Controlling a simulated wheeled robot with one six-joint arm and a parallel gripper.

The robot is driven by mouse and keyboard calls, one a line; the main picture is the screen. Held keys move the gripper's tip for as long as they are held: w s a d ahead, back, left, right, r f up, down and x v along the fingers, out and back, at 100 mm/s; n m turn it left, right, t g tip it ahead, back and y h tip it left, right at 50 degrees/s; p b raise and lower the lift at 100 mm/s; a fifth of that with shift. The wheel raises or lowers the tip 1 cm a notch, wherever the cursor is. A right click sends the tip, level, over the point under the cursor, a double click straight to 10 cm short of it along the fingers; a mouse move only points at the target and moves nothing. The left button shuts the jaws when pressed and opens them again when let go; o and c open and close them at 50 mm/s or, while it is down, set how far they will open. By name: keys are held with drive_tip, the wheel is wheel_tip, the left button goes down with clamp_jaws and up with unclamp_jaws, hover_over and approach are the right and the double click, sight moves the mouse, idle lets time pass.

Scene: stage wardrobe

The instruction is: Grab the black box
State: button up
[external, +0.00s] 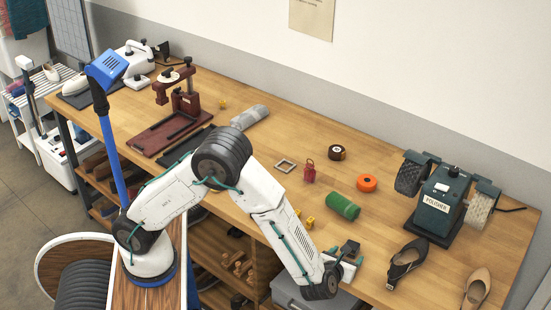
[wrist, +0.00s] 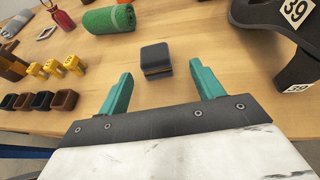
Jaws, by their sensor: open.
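The black box (wrist: 156,59) is a small dark block with a brown band around its lower part. It sits on the wooden table in the wrist view, ahead of my gripper (wrist: 162,88) and centred between its two teal fingers. The fingers are apart with nothing between them, and the box lies just beyond their tips. In the external view my gripper (external: 346,252) is at the table's front edge, on the right side. I cannot make out the box clearly there.
Several small dark cups (wrist: 40,101) stand near the edge. A black shoe (external: 407,262) and the polisher (external: 440,205) are to the right. Bare table surrounds the box.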

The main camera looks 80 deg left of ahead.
sight(352, 246)
drive_tip(key=x, duration=0.7)
drive_tip(key=shift+s+a+r, duration=0.2)
drive_tip(key=shift+a, duration=0.05)
drive_tip(key=c, duration=1.1)
